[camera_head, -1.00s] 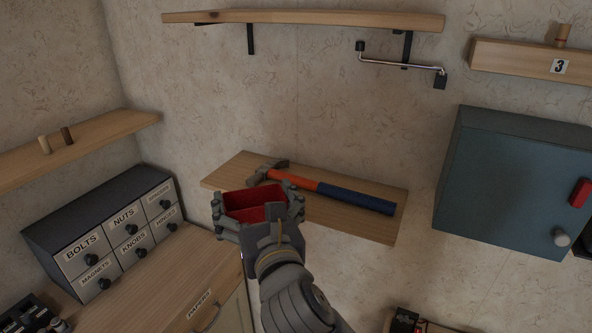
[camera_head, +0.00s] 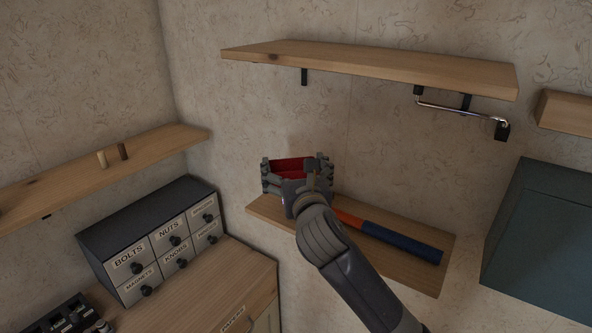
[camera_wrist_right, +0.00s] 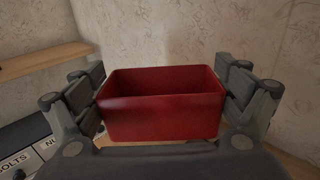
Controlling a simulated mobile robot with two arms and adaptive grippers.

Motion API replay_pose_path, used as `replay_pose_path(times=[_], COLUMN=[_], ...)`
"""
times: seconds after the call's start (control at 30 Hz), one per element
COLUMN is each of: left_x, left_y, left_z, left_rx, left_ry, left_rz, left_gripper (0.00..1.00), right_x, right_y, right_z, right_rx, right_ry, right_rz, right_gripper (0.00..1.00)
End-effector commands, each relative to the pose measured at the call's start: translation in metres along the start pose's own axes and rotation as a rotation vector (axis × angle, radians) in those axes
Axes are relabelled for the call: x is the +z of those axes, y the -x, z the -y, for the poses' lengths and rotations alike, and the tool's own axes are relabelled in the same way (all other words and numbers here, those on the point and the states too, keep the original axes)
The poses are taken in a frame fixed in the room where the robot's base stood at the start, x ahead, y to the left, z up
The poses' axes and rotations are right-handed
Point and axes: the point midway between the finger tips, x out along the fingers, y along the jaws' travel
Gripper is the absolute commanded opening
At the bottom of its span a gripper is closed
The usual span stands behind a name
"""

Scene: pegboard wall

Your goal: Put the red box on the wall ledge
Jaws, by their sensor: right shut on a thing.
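The red box (camera_head: 288,166) is an open-topped bin held in my right gripper (camera_head: 297,177). In the right wrist view the red box (camera_wrist_right: 162,104) sits upright between the two fingers of my right gripper (camera_wrist_right: 161,100), which press on its sides. In the head view the gripper and box are in front of the left part of the lower wall ledge (camera_head: 415,272), and I cannot tell whether they touch it. A hammer (camera_head: 400,242) with an orange and blue handle lies on that ledge, its head hidden behind my gripper. A higher wall ledge (camera_head: 370,62) is above. My left gripper is not in view.
A metal rail (camera_head: 460,109) hangs under the upper ledge's right end. A teal cabinet (camera_head: 540,240) is on the right. A drawer unit (camera_head: 150,245) stands on the workbench (camera_head: 215,295), below a left shelf (camera_head: 60,173) with two pegs. The upper ledge's top looks clear.

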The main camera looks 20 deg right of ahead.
Motion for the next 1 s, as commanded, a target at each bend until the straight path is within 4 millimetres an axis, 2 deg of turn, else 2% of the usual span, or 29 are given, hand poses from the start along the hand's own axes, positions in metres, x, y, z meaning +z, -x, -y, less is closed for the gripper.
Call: replay_pose_path(times=[0.1,0.2,0.5,0.73,0.77,0.8,1.0], left_x=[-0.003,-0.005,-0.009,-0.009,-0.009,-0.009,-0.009], left_y=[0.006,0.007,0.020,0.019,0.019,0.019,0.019], left_z=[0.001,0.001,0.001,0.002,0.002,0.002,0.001], left_rx=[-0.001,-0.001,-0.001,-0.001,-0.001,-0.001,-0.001], left_ry=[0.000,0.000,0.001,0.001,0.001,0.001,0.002], left_rz=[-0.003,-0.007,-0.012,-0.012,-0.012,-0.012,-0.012], left_gripper=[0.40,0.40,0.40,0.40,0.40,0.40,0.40], right_x=[0.001,-0.001,-0.034,-0.039,-0.040,-0.040,-0.038], right_y=[-0.014,-0.019,-0.019,-0.019,-0.019,-0.019,-0.019], right_z=[0.004,0.006,0.005,0.006,0.006,0.006,0.006], right_rx=[0.000,0.001,0.001,0.001,0.001,0.001,0.001], right_ry=[0.000,-0.001,-0.001,0.000,0.000,0.000,0.000], right_rz=[0.001,0.002,0.000,-0.002,-0.004,-0.005,-0.001], right_gripper=[0.66,0.66,0.66,0.66,0.95,1.00,1.00])
